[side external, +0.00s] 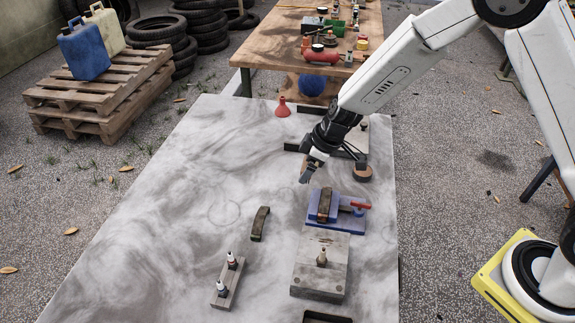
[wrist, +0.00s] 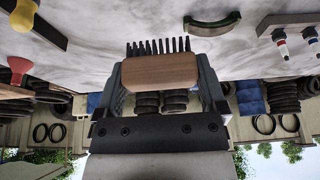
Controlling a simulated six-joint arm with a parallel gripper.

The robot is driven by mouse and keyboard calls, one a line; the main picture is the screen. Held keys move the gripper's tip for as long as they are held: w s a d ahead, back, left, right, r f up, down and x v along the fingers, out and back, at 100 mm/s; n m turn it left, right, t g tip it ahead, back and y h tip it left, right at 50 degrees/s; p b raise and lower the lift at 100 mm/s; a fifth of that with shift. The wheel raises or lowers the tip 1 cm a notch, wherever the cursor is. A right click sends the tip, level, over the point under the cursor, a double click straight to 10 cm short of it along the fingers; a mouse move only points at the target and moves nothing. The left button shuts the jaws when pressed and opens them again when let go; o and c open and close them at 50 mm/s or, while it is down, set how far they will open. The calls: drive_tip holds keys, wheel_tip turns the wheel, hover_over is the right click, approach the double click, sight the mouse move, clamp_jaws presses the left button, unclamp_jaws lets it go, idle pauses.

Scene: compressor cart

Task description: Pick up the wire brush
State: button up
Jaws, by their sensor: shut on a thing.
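The wire brush (wrist: 160,71) has a light wooden block and a row of dark bristles. In the wrist view it sits crosswise between the two fingers of my gripper (wrist: 162,82), which is shut on it. The bristles point toward the top of that picture, with the pale table top beyond them. There the brush is small and mostly hidden by the fingers.
The table's left part is clear.

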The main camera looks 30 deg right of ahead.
drive_tip(key=shift+s+d+r, duration=0.1)
drive_tip(key=shift+s+r, duration=0.2)
drive_tip(key=shift+s, duration=0.35)
drive_tip(key=shift+s+d+r, duration=0.15)
drive_tip(key=shift+s+r, duration=0.15)
drive_tip(key=shift+s, duration=0.3)
drive_tip(key=shift+s+d+r, duration=0.1)
drive_tip(key=shift+s+r, duration=0.2)
drive_tip(key=shift+s, duration=0.35)
drive_tip(key=o, duration=0.6)
drive_tip(key=c, duration=0.4)
drive_tip(key=shift+s+r, duration=0.25)
drive_tip(key=shift+s, duration=0.5)
drive_tip(key=shift+s+r, duration=0.2)
drive_tip(key=shift+s, duration=0.5)
drive_tip(key=shift+c, duration=0.2)
